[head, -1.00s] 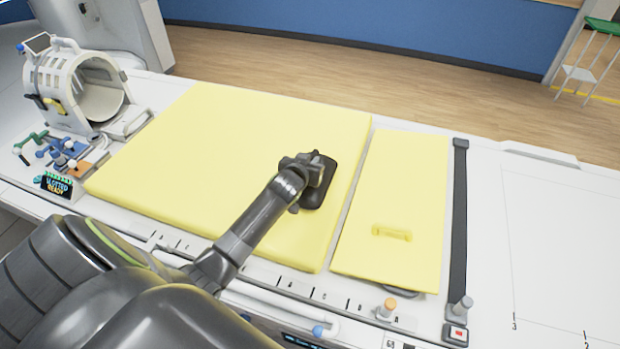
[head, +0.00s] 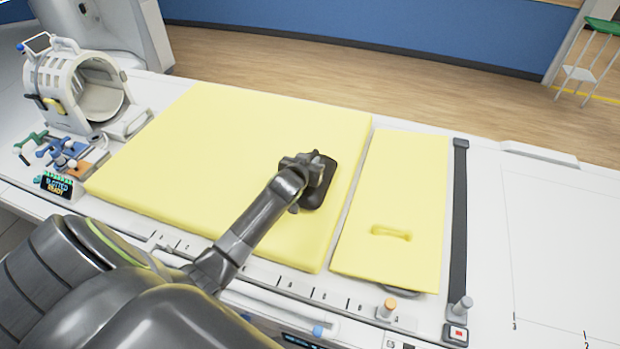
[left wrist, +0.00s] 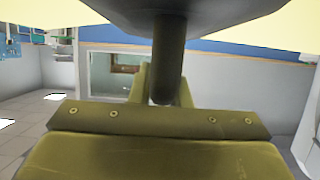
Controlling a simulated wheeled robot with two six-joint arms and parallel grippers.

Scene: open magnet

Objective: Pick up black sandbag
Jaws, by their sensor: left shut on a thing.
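The black sandbag (head: 320,188) is a dark, rounded block on the right part of the large yellow pad (head: 220,150). I cannot tell whether it rests on the pad or hangs just above it. My left gripper (head: 303,168) is at its left side, shut on it, and hides part of it. In the left wrist view, the dark underside of a body (left wrist: 185,12) fills the top, with a dark bar (left wrist: 168,60) running down between my left gripper's fingers (left wrist: 163,95). My right gripper is not in view.
A smaller yellow pad (head: 400,180) with a raised yellow handle (head: 391,233) lies to the right, beside a dark strap (head: 456,230). A white ring-shaped coil (head: 75,90) and small coloured parts (head: 65,152) stand at the left. The white table (head: 560,240) is clear at the right.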

